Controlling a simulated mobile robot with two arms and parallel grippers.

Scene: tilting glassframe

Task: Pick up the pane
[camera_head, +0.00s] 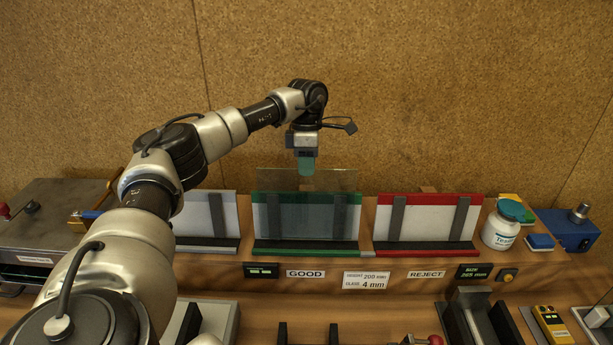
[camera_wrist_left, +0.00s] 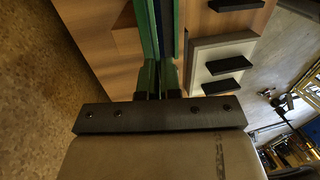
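The clear, faintly green glass pane (camera_head: 330,181) stands in the middle rack (camera_head: 304,252), which has a green top edge and two dark uprights. The pane's upper part rises above the rack's back board. My left gripper (camera_head: 306,168) points down at the pane's top edge, left of its middle. In the left wrist view its two green-padded fingers (camera_wrist_left: 159,80) are close together with a narrow gap between them. Whether they grip the pane there is not clear. My right gripper is not in view.
A red-edged rack (camera_head: 428,199) on the right shows no pane; another white-backed rack (camera_head: 194,216) stands left, partly behind my arm. A white jar (camera_head: 500,228) and a blue box (camera_head: 567,232) stand far right. A cork-like wall rises close behind the racks.

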